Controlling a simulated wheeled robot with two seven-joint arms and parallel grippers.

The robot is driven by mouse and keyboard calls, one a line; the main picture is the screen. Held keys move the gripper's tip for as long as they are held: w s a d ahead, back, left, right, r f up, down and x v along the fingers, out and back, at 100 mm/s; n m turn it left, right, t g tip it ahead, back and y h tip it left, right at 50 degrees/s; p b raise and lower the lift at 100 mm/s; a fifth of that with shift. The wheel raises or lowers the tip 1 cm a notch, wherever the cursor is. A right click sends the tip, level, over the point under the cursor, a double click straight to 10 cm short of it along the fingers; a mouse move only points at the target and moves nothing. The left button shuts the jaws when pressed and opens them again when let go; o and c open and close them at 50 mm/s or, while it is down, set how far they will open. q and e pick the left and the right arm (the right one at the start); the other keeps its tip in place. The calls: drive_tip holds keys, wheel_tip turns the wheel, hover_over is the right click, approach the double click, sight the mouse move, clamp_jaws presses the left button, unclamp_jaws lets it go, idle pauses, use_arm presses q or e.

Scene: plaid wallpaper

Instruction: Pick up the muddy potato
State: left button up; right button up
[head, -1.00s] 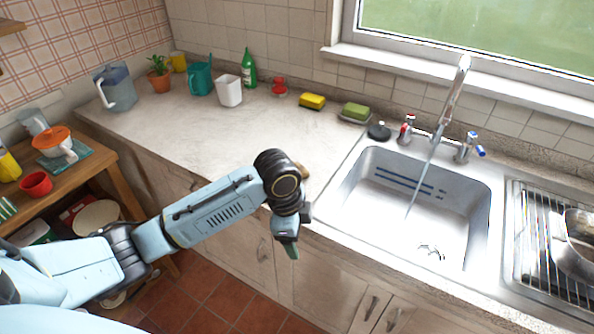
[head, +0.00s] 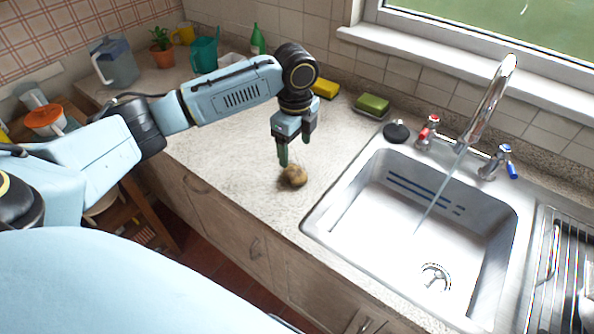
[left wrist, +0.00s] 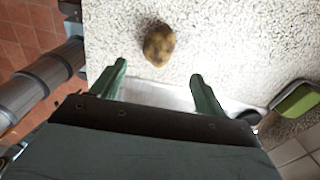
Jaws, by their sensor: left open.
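The muddy potato (head: 294,176) is a small brown lump with dark patches, lying on the speckled countertop left of the sink. It also shows in the left wrist view (left wrist: 159,45), beyond the fingertips and roughly between their lines. My left gripper (head: 294,152) is above the potato with its fingers pointing down. In the left wrist view its two green fingers (left wrist: 159,72) are spread apart with nothing between them. My right gripper is in neither view.
The steel sink (head: 330,222) is right of the potato, with water running from the tap (head: 487,100). A green sponge (head: 372,104) and a yellow sponge (head: 326,89) lie behind. The countertop (head: 215,150) to the left is clear.

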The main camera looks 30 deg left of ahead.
sight(294, 169)
use_arm(q)
wheel_tip(294, 169, down, 3)
drive_tip(key=shift+s, duration=0.1)
drive_tip(key=shift+f, duration=0.95)
wheel_tip(294, 169, down, 4)
drive_tip(key=shift+s+a+r, duration=0.1)
drive_tip(key=shift+a+r, duration=0.05)
drive_tip(key=shift+r, duration=0.05)
drive_tip(key=shift+f, duration=0.3)
drive_tip(key=c, duration=1.1)
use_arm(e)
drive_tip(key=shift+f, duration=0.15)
use_arm(q)
drive_tip(key=shift+o, duration=0.2)
